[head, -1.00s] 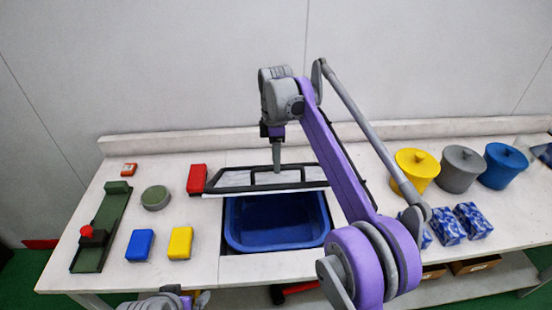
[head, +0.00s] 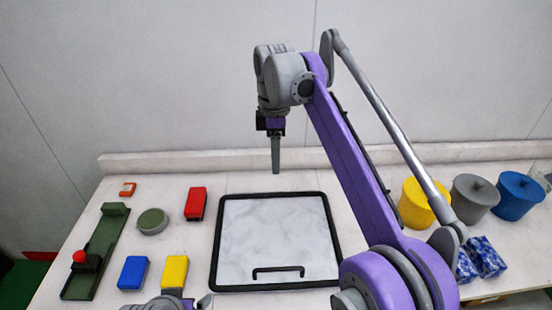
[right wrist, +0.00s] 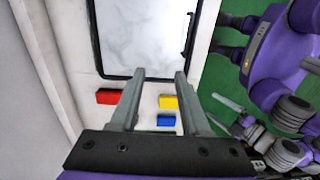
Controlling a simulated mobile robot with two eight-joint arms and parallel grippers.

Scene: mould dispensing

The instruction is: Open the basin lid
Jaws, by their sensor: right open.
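The basin lid (head: 270,225), a white marbled panel in a black frame, lies flat over the basin opening in the head view. Its black handle (head: 278,271) is near the front edge. The lid also shows at the top of the right wrist view (right wrist: 140,35). The blue basin is hidden under it. My right gripper (head: 275,170) is above and behind the lid's back edge, pointing down, apart from it. In the right wrist view its two fingers (right wrist: 160,78) are spread and empty. Part of my left arm's end (head: 172,301) shows at the bottom edge; its jaws are unclear.
Left of the lid are a red block (head: 195,204), yellow block (head: 175,271), blue block (head: 133,272), green round tin (head: 153,221) and green slide with a red knob (head: 103,250). Lidded pots, including a yellow one (head: 415,205), and patterned blue boxes (head: 487,256) stand at right.

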